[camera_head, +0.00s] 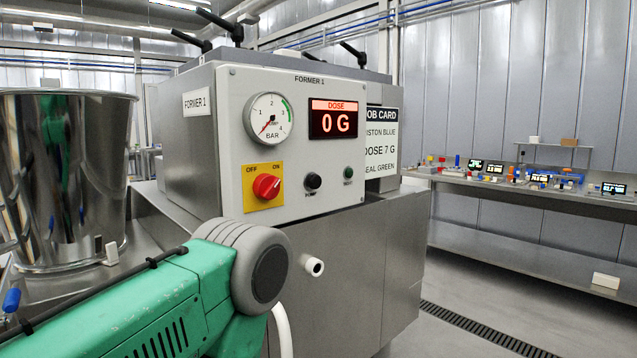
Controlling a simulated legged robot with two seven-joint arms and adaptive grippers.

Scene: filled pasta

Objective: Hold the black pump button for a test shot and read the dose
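Nothing touches the button. A green arm link of mine with a grey joint crosses the lower left, in front of the machine and below the panel. Neither gripper shows in the view.
A red OFF/ON knob (266,186), a pressure gauge (268,118) with its needle low and a green button (348,173) share the panel. The job card (382,141), partly hidden, reads DOSE 7 G. A steel hopper (65,180) stands left; a bench (540,192) stands right.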

